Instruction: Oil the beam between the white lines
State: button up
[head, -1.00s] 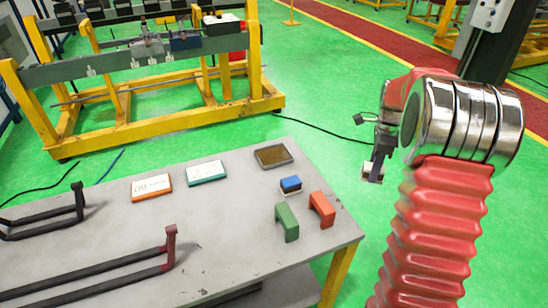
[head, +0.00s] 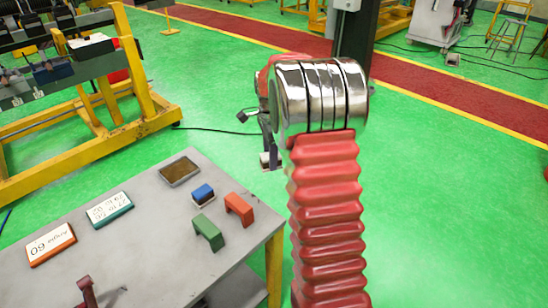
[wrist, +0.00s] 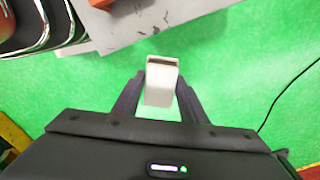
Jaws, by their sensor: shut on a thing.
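The grey beam (head: 92,68) lies on a yellow frame at the upper left of the head view, cut off by the picture's edge. I cannot make out white lines on it. My gripper (wrist: 160,84) is shut on a small white block (wrist: 160,92) with a dark slot or strip at its far end. In the head view the block (head: 271,160) hangs in my gripper above the green floor, right of the table and apart from the beam. A shallow tray (head: 163,178) with a brown fill sits on the table's far corner.
The grey table (head: 150,245) holds a blue-topped block (head: 203,195), a green bracket (head: 208,232), a red bracket (head: 239,209), an orange-edged sign (head: 51,245) and a teal-edged sign (head: 110,209). A dark cable crosses the floor.

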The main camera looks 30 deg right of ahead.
jog(key=a+r+n, duration=0.1)
jog(key=a+n, duration=0.9)
jog(key=a, duration=0.2)
jog(key=w+a+r+n, duration=0.1)
jog(key=a+r+n, duration=0.1)
jog(key=a+n, duration=0.9)
jog(key=shift+w+a, duration=0.25)
jog(key=shift+a, duration=0.9)
jog(key=shift+s+r, duration=0.1)
jog(key=shift+s, duration=0.05)
